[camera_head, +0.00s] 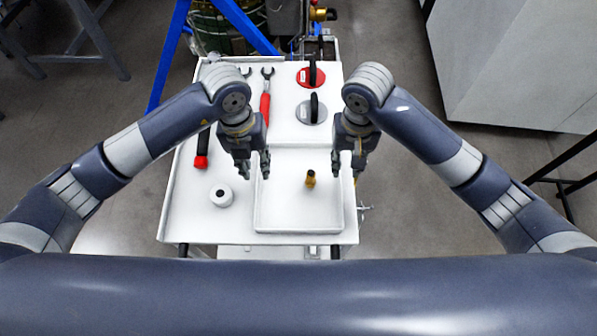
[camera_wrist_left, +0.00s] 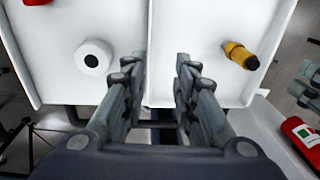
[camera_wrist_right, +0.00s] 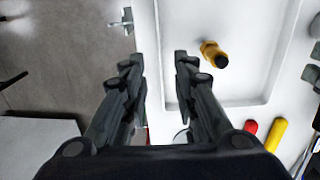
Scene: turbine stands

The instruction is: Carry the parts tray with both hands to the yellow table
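The white parts tray (camera_head: 282,212) lies on a white cart top, with a small brass fitting (camera_head: 310,179) standing in it. My left gripper (camera_head: 255,168) is open at the tray's left side wall; in the left wrist view its fingers (camera_wrist_left: 160,58) are either side of that wall (camera_wrist_left: 149,85). My right gripper (camera_head: 346,166) is open at the tray's right side; in the right wrist view its fingers (camera_wrist_right: 158,58) are either side of the wall (camera_wrist_right: 163,60). I cannot tell how far down the fingers reach. No yellow table is visible.
On the cart (camera_head: 182,213) are a white roll (camera_head: 221,195), a red-handled wrench (camera_head: 265,106), a red-ended tool (camera_head: 201,161), and red (camera_head: 303,76) and grey (camera_head: 304,113) discs with black handles. A blue frame (camera_head: 168,60) stands behind, a pale cabinet (camera_head: 515,60) at right.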

